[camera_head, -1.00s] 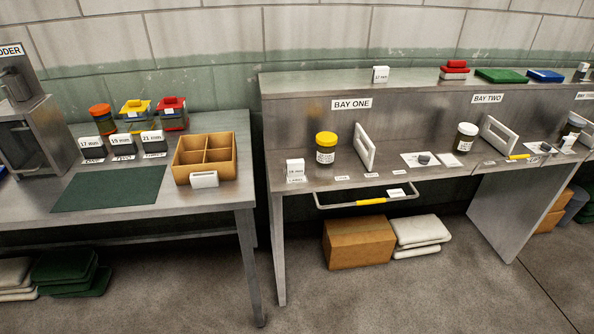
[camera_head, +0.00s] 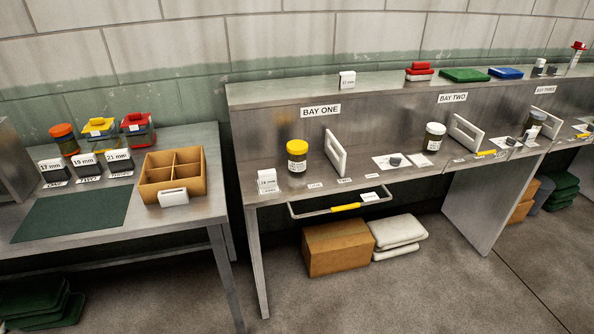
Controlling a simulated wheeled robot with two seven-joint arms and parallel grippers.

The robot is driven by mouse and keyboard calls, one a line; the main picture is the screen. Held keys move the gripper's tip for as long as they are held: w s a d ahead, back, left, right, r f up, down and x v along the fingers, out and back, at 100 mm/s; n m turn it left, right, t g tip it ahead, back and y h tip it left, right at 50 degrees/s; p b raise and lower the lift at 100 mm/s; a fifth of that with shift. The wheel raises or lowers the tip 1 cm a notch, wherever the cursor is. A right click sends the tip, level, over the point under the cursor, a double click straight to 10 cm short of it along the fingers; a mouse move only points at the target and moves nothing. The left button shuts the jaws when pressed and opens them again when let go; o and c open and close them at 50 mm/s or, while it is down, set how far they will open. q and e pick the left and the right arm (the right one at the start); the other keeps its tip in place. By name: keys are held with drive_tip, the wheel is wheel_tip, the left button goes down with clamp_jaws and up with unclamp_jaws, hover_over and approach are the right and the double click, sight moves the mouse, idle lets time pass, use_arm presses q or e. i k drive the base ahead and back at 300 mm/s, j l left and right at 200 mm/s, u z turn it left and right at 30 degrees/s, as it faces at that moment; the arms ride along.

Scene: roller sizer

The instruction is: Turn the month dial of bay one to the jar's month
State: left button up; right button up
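Bay one is marked by a "BAY ONE" label (camera_head: 320,110) on the back panel of a grey metal bench. Its jar (camera_head: 297,157) has a yellow lid and a white label too small to read, and stands upright at the left of the bay. A small dark dial (camera_head: 395,160) sits on a white card to the right of the white upright frame (camera_head: 335,153); its month marks and pointer are too small to read. Neither of my grippers is in view.
A yellow-handled metal bar (camera_head: 346,207) juts from bay one's front edge. A white block (camera_head: 267,181) stands by the left jar. The side table holds a sectioned wooden box (camera_head: 173,174) and a green mat (camera_head: 73,214). A cardboard box (camera_head: 336,247) lies below; open floor is in front.

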sight(395, 161)
drive_tip(key=i+l+u, duration=0.25)
drive_tip(key=i+l, duration=0.65)
